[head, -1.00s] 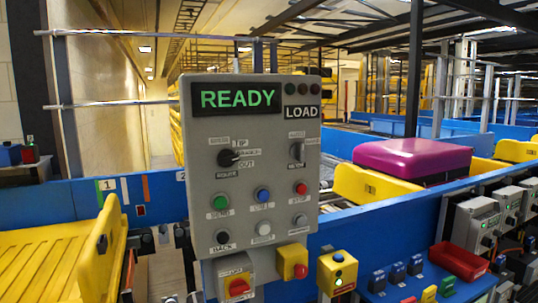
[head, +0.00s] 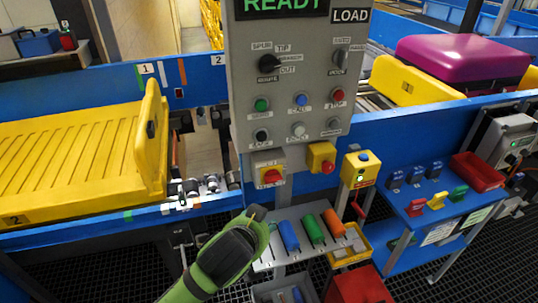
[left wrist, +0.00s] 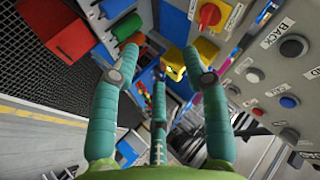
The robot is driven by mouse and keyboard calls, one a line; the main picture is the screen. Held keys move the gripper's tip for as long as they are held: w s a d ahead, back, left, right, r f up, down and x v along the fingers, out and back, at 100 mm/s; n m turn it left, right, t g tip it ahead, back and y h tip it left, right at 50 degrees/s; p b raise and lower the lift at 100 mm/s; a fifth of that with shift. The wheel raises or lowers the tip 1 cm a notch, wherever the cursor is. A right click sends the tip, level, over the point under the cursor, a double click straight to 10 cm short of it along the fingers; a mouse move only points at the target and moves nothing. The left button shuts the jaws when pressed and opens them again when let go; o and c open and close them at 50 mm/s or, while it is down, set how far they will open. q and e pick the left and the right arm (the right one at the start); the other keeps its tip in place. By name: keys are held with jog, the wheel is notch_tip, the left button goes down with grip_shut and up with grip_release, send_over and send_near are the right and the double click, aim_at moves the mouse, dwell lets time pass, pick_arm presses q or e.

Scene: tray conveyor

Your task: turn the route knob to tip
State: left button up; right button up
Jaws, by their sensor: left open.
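The route knob (head: 268,63) is a black rotary knob on the upper left of the grey control panel (head: 240,120). Labels around it include SPUR, TIP and OUT; its pointer seems to face right, toward a label too small to read, not TIP. My left gripper (head: 259,212) is below the panel, well under the knob and apart from it. In the left wrist view its teal fingers (left wrist: 160,62) are spread with nothing between them, and the panel's lower buttons stand to the right. The route knob does not show there. My right gripper is not in view.
A mode knob (head: 340,60) and several push buttons share the panel. A shelf (head: 264,262) with coloured cylinders is beside my gripper. A yellow tray (head: 70,150) lies left; a purple case (head: 450,60) sits right.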

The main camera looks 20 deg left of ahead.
pick_arm(q)
jog(key=w+r+m+t+y, duration=0.1)
jog(key=w+r+m+t, duration=0.1)
jog(key=w+r, duration=0.35)
jog(key=w+r+m+t, duration=0.2)
jog(key=w+r, duration=0.1)
jog(key=r, duration=0.6)
jog(key=m+t+y, duration=0.2)
jog(key=t, duration=0.2)
send_near(269, 71)
jog(key=x, duration=0.2)
jog(key=p+x, duration=0.1)
jog(key=x, duration=0.1)
jog(key=p+x, duration=0.2)
jog(key=x, duration=0.1)
jog(key=shift+w+r, duration=0.1)
jog(key=shift+r, duration=0.1)
jog(key=shift+p+x, duration=0.35)
jog(key=shift+x, duration=0.45)
jog(key=shift+f, duration=0.1)
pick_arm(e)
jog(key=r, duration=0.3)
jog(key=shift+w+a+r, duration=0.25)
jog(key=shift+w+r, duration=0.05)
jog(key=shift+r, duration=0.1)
pick_arm(q)
grip_shut()
